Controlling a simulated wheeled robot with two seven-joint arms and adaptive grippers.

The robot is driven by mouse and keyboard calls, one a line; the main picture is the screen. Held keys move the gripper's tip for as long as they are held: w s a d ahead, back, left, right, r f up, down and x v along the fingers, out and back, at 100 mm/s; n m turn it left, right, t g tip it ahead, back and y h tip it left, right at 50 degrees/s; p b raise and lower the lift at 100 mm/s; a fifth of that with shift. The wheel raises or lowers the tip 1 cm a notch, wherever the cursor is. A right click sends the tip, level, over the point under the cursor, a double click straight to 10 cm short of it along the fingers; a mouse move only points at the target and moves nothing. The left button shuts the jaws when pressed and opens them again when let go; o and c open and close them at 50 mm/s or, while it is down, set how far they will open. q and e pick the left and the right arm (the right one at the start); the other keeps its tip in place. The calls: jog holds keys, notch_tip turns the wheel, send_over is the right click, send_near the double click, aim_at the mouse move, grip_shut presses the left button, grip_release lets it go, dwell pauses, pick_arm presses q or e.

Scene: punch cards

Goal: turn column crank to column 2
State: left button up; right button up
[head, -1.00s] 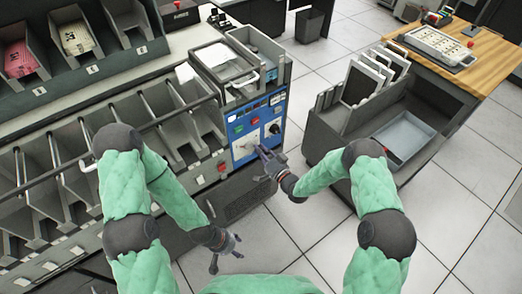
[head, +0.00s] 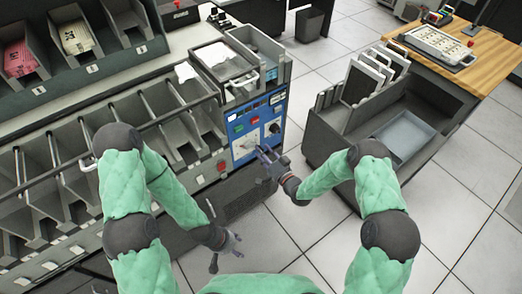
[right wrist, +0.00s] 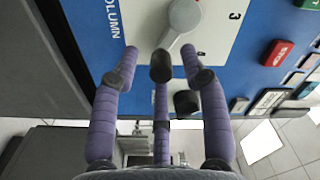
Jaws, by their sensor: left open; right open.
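The column crank (right wrist: 180,28) is a grey lever with a rounded knob, on a white plate (right wrist: 222,20) in the right wrist view. The plate carries a "3" right of the crank, and "COLUMN" is on the blue panel at its left. In the head view the white dial plate (head: 244,146) sits low on the blue panel; the crank is hard to make out there. My left gripper (head: 226,250) is open and empty, low over the floor.
A red STOP button (right wrist: 277,53) and several other keys lie right of the plate. A black knob (right wrist: 187,102) is below it. Sorter pockets (head: 165,125) stand left of the panel, and a dark open cart (head: 335,142) stands to the right. Floor between is clear.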

jog(key=v, duration=1)
jog(key=shift+d, duration=0.15)
jog(key=shift+s, duration=0.1)
jog(key=s+d+f+n+g+h+p, duration=0.1)
jog(key=s+d+f+g+h+p, duration=0.1)
jog(key=s+f+g+h+p, duration=0.55)
jog(key=s+r+g, duration=0.1)
jog(key=s+g, duration=0.5)
jog(key=s, duration=1.1)
jog(key=shift+d+n+g+y, duration=0.35)
jog(key=shift+d+n+y, duration=0.05)
jog(key=shift+d+y, duration=0.05)
